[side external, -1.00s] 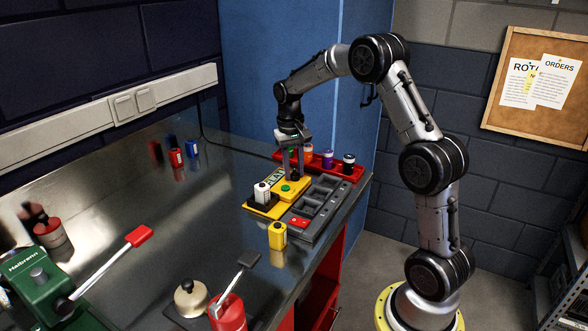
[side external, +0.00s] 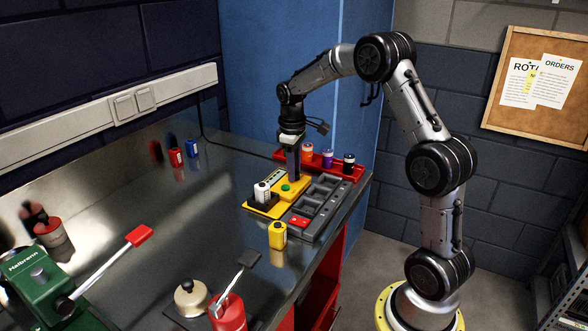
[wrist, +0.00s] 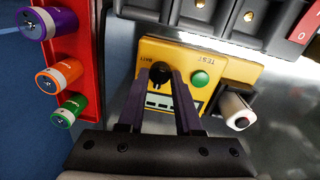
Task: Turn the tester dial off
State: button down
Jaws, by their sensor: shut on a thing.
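The yellow tester (side external: 301,182) lies on the bench, with a green button (side external: 285,187) and a small display (side external: 273,177) on it. In the wrist view its black dial (wrist: 160,72) sits beside the green TEST button (wrist: 201,78). My gripper (side external: 293,179) points straight down over the tester. In the wrist view its fingers (wrist: 162,80) are shut on the dial, one on each side. The fingers partly cover the dial and the display (wrist: 158,102), so the dial's exact setting is hard to read. A white battery (side external: 262,192) stands in the tester's black holder.
A red rack (side external: 283,154) with several coloured batteries stands behind the tester. A grey compartment tray (side external: 317,207) with a red switch (side external: 299,222) lies to its right. A yellow battery (side external: 278,236) stands in front. Red and blue batteries stand further left; bare bench lies between.

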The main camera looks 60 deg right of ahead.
jog(key=shift+r+n, duration=0.1)
jog(key=shift+n, duration=0.4)
jog(key=c, duration=0.6)
grip_release()
jog(key=r, duration=0.9)
jog(key=a+r, duration=0.1)
jog(key=r, duration=0.3)
jog(key=shift+r, duration=0.35)
